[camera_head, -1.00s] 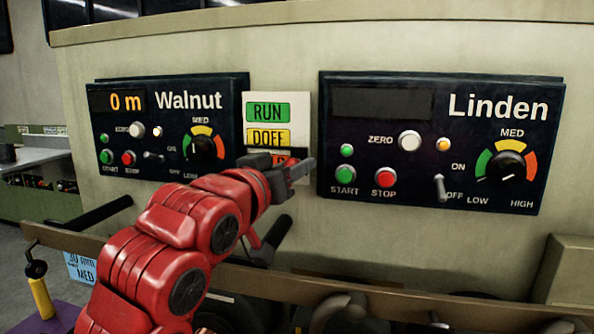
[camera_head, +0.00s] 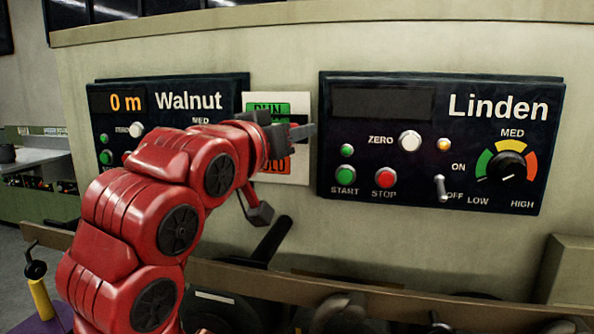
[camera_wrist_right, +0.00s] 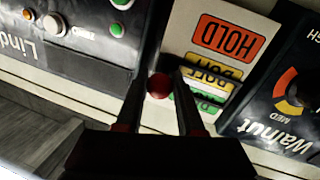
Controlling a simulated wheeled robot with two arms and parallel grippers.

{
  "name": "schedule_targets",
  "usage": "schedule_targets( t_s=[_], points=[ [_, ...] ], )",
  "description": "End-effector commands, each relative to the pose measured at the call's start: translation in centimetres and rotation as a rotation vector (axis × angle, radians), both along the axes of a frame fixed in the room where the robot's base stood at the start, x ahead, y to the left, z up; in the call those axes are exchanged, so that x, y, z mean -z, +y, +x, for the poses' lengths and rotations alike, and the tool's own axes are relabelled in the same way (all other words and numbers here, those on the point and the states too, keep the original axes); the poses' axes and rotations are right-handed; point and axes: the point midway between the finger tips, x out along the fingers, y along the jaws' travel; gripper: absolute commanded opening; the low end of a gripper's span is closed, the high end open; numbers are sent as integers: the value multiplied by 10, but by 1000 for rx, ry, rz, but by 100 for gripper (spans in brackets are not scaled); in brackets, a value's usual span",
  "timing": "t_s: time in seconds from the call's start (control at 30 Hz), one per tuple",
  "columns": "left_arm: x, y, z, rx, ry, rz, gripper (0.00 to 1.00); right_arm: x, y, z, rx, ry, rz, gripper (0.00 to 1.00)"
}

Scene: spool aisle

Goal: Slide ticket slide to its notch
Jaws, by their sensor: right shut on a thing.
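The ticket board (camera_head: 297,188) hangs between the two control panels, with a green RUN field on top, a DOFF field in the middle and an orange HOLD field (camera_head: 275,165) below. It appears inverted in the right wrist view (camera_wrist_right: 183,50). My right gripper (camera_head: 303,132) is at the board, around DOFF height, and hides much of it. In the right wrist view my right gripper (camera_wrist_right: 163,76) is shut on the slide's red knob (camera_wrist_right: 159,87). A dark slide bar (camera_wrist_right: 217,88) lies across the board between DOFF and RUN. My left gripper is out of view.
The Walnut panel (camera_head: 200,85) is close on the left, partly behind my arm. The Linden panel (camera_head: 385,160), with buttons, toggle and dial, is close on the right. A brown rail (camera_head: 420,302) runs below with dark handles.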

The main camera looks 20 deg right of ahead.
Motion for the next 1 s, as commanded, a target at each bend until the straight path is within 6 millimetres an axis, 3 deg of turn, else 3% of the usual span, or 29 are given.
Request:
schedule_targets(
  t_s=[0.4,0.73,0.77,0.93,1.0],
  points=[
    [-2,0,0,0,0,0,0,-23,0,0,0,0,-1,0],
    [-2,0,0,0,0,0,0,-25,0,0,0,1,-1,0],
    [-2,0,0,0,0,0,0,-25,0,0,0,1,-1,39],
    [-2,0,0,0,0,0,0,-25,0,0,0,1,-1,69],
    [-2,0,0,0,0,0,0,-25,0,0,0,1,-1,72]
  ],
)
